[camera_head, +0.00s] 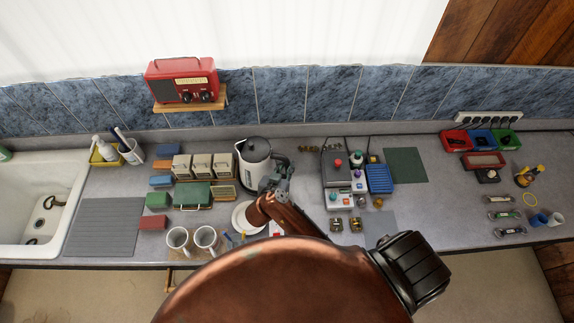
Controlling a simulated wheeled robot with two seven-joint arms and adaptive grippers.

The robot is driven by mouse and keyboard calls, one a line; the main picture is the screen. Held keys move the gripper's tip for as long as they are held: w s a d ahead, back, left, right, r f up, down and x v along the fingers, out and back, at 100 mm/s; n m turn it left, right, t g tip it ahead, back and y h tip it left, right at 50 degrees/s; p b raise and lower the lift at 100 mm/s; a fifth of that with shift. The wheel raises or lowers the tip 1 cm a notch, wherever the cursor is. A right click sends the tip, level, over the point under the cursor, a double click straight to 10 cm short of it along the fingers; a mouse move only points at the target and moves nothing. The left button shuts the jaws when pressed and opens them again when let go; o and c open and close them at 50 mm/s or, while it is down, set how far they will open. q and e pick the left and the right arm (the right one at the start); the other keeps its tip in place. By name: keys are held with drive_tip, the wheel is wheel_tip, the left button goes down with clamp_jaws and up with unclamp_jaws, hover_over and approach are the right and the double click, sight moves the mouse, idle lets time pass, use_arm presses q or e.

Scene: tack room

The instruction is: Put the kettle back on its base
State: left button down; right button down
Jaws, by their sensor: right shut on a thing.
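The kettle (252,172) is white with a dark lid and stands out behind the counter's middle, left of centre. My right gripper (278,178) is at the kettle's right side, shut on it; the handle is mostly hidden by the fingers. A round white disc (241,219), which looks like the kettle's base, is in front of the kettle, partly covered by my right arm. The kettle is apart from the disc's visible part; I cannot tell whether it is lifted off the counter. My left gripper is not in view.
Two white mugs (206,238) stand left of the disc. Pale boxes (201,166) and a green box (193,196) are left of the kettle. Grey devices (343,179) are to the right. A sink (35,205) is far left. The right counter has clear patches.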

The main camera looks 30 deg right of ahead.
drive_tip(key=shift+w+r, duration=0.1)
drive_tip(key=shift+r, duration=0.05)
drive_tip(key=c, duration=2.1)
unclamp_jaws()
drive_tip(key=shift+s+f, duration=0.2)
drive_tip(key=shift+f, duration=0.15)
drive_tip(key=shift+p+v, duration=0.85)
drive_tip(key=shift+p, duration=0.05)
drive_tip(key=p+v, duration=0.3)
drive_tip(key=v, duration=0.1)
drive_tip(key=shift+w+r, duration=0.15)
drive_tip(key=shift+r, duration=0.05)
drive_tip(key=shift+v, duration=2.7)
